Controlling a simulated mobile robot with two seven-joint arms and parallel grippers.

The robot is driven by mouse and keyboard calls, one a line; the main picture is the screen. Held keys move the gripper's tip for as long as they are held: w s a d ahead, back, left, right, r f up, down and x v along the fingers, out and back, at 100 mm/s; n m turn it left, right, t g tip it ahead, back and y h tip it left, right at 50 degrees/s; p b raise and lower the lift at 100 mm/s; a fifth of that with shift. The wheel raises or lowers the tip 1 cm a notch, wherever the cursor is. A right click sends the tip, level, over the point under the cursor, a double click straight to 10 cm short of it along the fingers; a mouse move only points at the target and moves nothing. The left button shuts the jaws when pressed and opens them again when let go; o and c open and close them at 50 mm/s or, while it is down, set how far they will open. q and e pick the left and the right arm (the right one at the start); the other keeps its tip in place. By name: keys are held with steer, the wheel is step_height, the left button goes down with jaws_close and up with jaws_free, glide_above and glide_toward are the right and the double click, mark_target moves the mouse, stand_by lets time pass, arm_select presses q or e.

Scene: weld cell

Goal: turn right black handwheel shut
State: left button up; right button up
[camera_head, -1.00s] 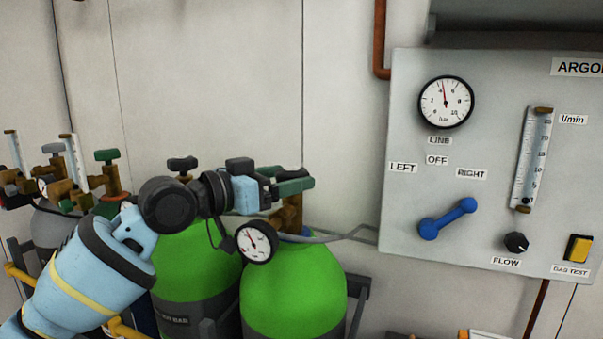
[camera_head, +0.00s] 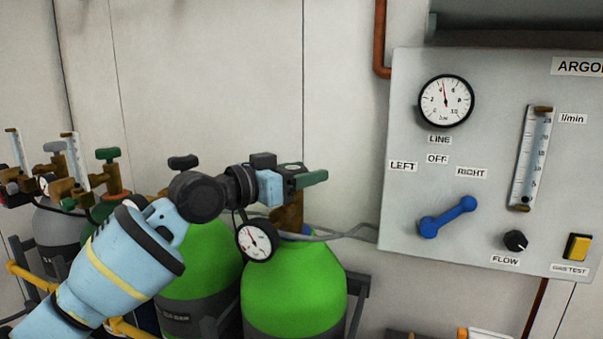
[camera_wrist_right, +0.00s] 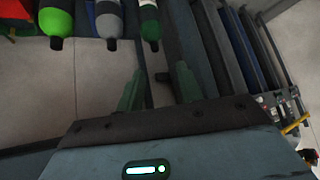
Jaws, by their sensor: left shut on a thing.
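The right black handwheel (camera_head: 293,169) is on top of the brass valve (camera_head: 288,216) of the right green cylinder (camera_head: 293,290). Only a little of it shows, as the gripper covers most of it. My left gripper (camera_head: 308,179), with green fingers, comes in level from the left and is shut on this handwheel. My right gripper (camera_wrist_right: 160,72) is in the right wrist view, its two green fingers apart with nothing between them.
Another black handwheel (camera_head: 183,162) tops the left green cylinder (camera_head: 196,262). A round gauge (camera_head: 257,241) hangs just below my left gripper. A grey panel (camera_head: 400,225) with a blue lever (camera_head: 447,217) stands to the right. Other cylinder valves are at the far left.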

arm_select(q)
steer(key=shift+f+b, duration=0.15)
steer(key=shift+b, duration=0.2)
steer(key=shift+c, duration=0.3)
steer(key=m+g+b, duration=0.1)
steer(key=g+h+b, duration=0.1)
steer(key=b, duration=0.1)
steer(key=shift+d+f+m+g, duration=0.1)
steer(key=shift+f+m+g, duration=0.1)
steer(key=shift+m+g, duration=0.15)
steer(key=shift+s+m+g+h+b, duration=0.1)
steer(key=shift+m+g+h+b, duration=0.25)
steer(key=shift+g+h+b, duration=0.15)
steer(key=shift+s+d+r+m+g+h+b, duration=0.15)
steer(key=shift+r+m+g+h+b, duration=0.2)
steer(key=shift+m+g, duration=0.45)
steer(key=shift+s+r+m+g, duration=0.1)
steer(key=shift+s+m+g, duration=0.1)
steer(key=shift+m+g, duration=0.95)
steer(key=shift+g+h, duration=0.25)
steer(key=shift+g, duration=0.35)
arm_select(e)
steer(key=s+f+g, duration=0.1)
steer(key=s+f, duration=0.2)
steer(key=f, duration=0.3)
steer(key=shift+a, duration=0.25)
arm_select(q)
steer(key=shift+s, duration=0.1)
arm_select(e)
steer(key=shift+s, duration=0.1)
